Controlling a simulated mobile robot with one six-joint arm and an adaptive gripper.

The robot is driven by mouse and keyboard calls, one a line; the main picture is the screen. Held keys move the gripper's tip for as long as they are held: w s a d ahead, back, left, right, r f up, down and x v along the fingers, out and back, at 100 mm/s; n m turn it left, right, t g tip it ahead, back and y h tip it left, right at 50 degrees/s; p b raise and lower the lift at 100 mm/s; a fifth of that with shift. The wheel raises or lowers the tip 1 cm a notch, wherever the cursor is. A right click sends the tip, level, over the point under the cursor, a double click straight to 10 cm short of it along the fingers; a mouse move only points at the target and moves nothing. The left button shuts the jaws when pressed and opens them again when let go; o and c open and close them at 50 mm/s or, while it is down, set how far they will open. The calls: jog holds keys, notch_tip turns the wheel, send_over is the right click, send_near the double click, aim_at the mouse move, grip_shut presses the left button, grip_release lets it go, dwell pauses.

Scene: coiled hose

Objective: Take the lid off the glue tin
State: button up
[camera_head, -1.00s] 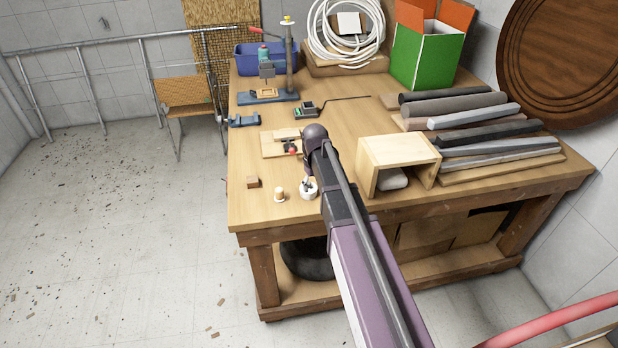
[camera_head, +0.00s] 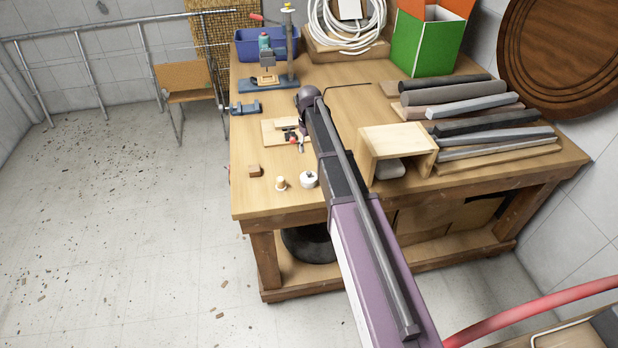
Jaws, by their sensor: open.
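A small round white tin (camera_head: 309,180), which looks like the glue tin, stands near the front edge of the workbench, just left of my forearm. A small dark spot shows on its top. I cannot tell at this size whether that is the lid's knob or how the lid sits. My gripper (camera_head: 301,143) is small and partly hidden below my wrist. It is open, apart from the tin and beyond it, by the right end of a flat wooden board (camera_head: 271,133). No object shows between its fingers.
A small cream-topped pot (camera_head: 281,183) and a brown block (camera_head: 255,170) stand left of the tin. An open wooden box (camera_head: 398,143) and several bars lie to the right. A blue vice (camera_head: 246,108) is at the bench's left edge. The front left corner is clear.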

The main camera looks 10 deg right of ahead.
aim_at(309, 172)
jog(key=shift+f+b, duration=4.15)
jog(key=shift+f, duration=0.1)
jog(key=shift+w+f+b, duration=0.1)
jog(key=shift+f+b, duration=2.5)
grip_shut()
